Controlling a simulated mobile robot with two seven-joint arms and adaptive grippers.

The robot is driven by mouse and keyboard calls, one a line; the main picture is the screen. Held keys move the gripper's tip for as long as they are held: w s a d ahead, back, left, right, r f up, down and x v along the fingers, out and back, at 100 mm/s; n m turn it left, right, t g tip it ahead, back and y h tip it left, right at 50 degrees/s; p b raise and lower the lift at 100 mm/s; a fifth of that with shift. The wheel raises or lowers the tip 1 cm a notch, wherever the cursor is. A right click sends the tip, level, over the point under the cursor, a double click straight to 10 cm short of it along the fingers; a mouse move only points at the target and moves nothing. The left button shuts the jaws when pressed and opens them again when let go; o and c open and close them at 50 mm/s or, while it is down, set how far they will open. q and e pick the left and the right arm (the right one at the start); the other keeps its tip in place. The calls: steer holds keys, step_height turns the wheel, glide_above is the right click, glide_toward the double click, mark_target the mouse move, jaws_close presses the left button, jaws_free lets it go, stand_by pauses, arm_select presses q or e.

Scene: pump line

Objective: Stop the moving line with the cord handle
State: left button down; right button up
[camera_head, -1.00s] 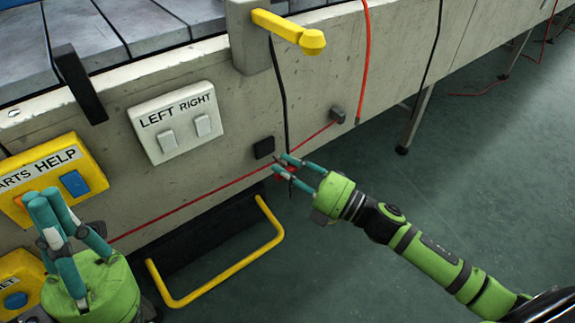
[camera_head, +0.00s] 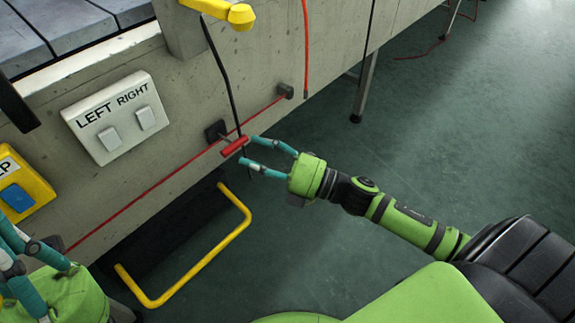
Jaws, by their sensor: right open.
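A red cord (camera_head: 157,184) runs along the side of the pale line frame. A small red handle (camera_head: 234,146) hangs at the cord, in front of a dark block (camera_head: 215,131). My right gripper (camera_head: 246,151) is open, its teal fingertips close to the right end of the red handle. Whether a fingertip touches the handle I cannot tell. My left gripper (camera_head: 20,255) is at the lower left, partly cut off by the picture edge; its jaw state is unclear.
A LEFT RIGHT switch plate (camera_head: 117,117), a yellow HELP box (camera_head: 20,190) and a yellow lever (camera_head: 222,12) are on the frame. A yellow bar (camera_head: 190,270) juts out low down. Black and orange cables hang nearby.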

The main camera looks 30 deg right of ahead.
steer(key=v, duration=0.9)
steer(key=shift+a, duration=0.1)
